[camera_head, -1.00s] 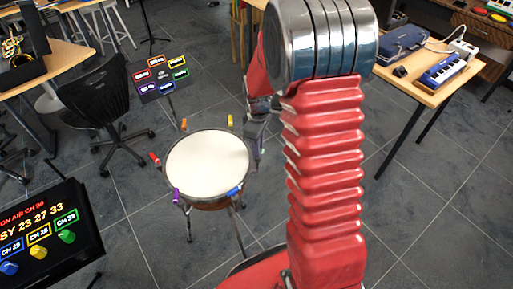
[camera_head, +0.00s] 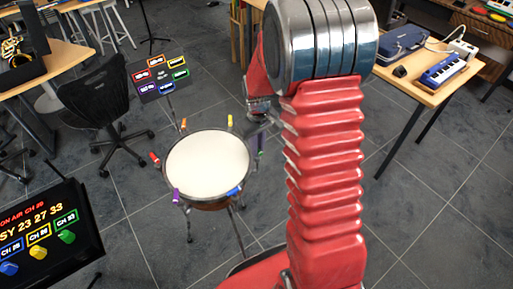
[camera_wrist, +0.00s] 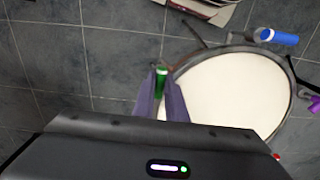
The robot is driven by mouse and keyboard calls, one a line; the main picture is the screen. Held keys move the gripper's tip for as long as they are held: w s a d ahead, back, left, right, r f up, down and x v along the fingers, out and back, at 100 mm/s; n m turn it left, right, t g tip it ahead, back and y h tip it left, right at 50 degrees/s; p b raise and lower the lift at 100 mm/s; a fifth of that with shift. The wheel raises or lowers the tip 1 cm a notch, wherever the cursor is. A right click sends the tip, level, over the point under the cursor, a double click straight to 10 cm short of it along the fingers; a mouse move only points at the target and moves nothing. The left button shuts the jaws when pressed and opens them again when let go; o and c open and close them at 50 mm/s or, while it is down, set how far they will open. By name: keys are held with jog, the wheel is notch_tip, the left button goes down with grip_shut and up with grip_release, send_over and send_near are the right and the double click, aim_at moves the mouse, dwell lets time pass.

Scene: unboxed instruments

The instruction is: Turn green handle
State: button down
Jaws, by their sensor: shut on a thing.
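A round drum (camera_head: 207,163) with a white head stands on a metal stand, with coloured handles around its rim. In the wrist view, the green handle (camera_wrist: 161,84) is at the edge of the drum (camera_wrist: 228,100), between the purple fingers of my gripper (camera_wrist: 161,100). My gripper is shut on it. In the head view, my gripper (camera_head: 259,148) is at the drum's right edge, and I cannot make out the green handle there.
The drum's other handles are red (camera_head: 155,159), orange (camera_head: 183,124), yellow (camera_head: 230,121), purple (camera_head: 176,195) and blue (camera_head: 234,191). A label board (camera_head: 161,77) stands behind, a screen (camera_head: 45,238) at front left, and a table (camera_head: 433,91) at right. A black chair (camera_head: 95,93) is left.

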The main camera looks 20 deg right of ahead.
jog(key=shift+s, duration=0.15)
jog(key=c, duration=1.9)
grip_release()
jog(key=shift+r, duration=0.1)
notch_tip(320, 180, up, 14)
jog(key=shift+f, duration=0.25)
jog(key=shift+o, duration=0.4)
